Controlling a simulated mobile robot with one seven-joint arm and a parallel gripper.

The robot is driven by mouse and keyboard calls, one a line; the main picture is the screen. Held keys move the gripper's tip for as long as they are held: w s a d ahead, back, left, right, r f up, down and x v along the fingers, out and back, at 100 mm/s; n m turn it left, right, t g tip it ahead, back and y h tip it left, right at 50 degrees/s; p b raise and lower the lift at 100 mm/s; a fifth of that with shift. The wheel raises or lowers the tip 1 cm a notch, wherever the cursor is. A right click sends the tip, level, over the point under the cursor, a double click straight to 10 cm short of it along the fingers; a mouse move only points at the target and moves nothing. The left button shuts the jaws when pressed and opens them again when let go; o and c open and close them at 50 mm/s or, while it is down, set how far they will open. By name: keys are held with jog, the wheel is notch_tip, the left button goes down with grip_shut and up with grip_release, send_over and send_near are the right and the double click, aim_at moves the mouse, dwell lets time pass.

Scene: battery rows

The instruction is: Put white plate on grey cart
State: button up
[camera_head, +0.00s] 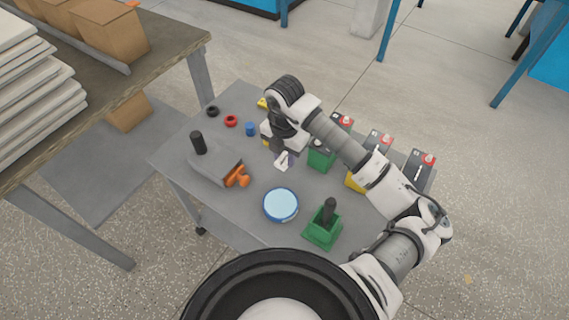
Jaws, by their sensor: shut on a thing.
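The grey cart (173,157) stands in the middle of the head view, its flat top holding several objects. My gripper (283,156) points down over the middle of the cart top, between the orange-handled tool and a green box. It is shut on a small white piece (282,163), which looks like the white plate, though it is small and partly hidden by the gripper. I cannot tell whether this piece touches the cart top.
A blue-rimmed round tin (281,205), a green holder (323,227), an orange clamp (238,177) and red-topped boxes (381,138) crowd the cart. A table (165,60) at left carries white sheets (38,95) and cardboard boxes (108,30). Bare cart top shows at front left.

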aim_at(284, 166)
jog(key=shift+f, duration=2.35)
jog(key=shift+f, duration=0.2)
jog(key=o, duration=1)
jog(key=shift+r, duration=0.1)
jog(key=shift+c, duration=0.2)
notch_tip(284, 166, up, 12)
jog(key=shift+r+b, duration=0.15)
jog(key=shift+b, duration=0.2)
